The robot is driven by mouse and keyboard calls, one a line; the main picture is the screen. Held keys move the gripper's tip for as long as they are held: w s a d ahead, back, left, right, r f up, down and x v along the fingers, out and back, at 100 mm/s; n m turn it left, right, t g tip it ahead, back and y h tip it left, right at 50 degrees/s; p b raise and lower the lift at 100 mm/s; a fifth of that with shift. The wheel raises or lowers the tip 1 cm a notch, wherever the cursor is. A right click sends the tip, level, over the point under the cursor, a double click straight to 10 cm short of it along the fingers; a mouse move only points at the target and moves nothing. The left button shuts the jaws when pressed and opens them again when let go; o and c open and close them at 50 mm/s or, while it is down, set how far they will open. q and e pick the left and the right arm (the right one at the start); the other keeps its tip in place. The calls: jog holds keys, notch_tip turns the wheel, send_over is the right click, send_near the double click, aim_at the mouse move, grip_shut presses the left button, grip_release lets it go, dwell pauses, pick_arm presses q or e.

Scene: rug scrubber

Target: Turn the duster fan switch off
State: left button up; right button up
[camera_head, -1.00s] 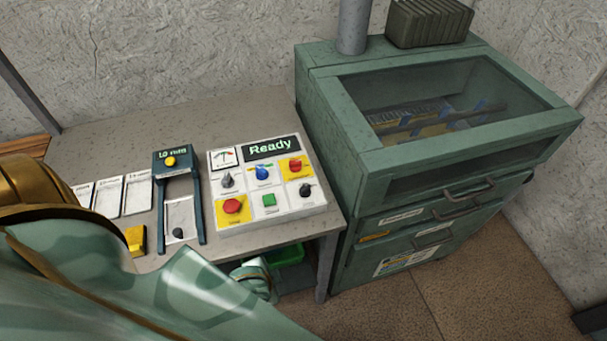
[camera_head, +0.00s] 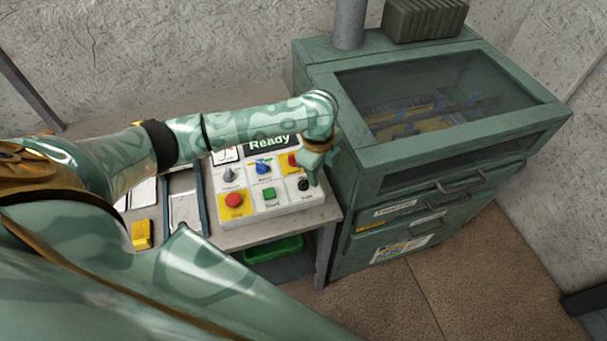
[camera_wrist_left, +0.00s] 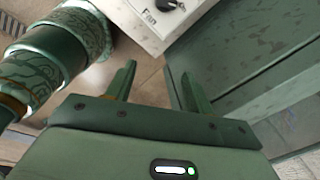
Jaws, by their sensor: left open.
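The control panel (camera_head: 270,205) is a white sloped box on the table, with a "Ready" display. The fan switch (camera_head: 304,184) is a small black knob at the panel's lower right. In the left wrist view the knob (camera_wrist_left: 170,4), labelled "Fan", is cut off by the top edge. My left gripper (camera_head: 314,170) is over the panel's right side, close to the fan knob, and partly hides a red knob. In the left wrist view my left gripper (camera_wrist_left: 157,74) is open and empty, its fingers apart from the knob. My right gripper is not in view.
A green cabinet (camera_head: 345,190) with a glazed top stands close right of the panel. On the panel are a red button (camera_head: 234,200), a green button (camera_head: 269,193) and a blue knob (camera_head: 264,168). A yellow block (camera_head: 141,234) lies left. A green bin (camera_head: 275,249) is below the table.

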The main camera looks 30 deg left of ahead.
pick_arm(q)
notch_tip(320, 180, up, 5)
jog(key=g, duration=0.1)
send_over(303, 180)
jog(key=shift+m+y, duration=0.4)
notch_tip(303, 180, down, 16)
jog(key=b, duration=0.4)
jog(key=shift+d+r, duration=0.1)
jog(key=shift+r, duration=0.1)
jog(key=shift+r, duration=0.1)
jog(key=c, duration=1)
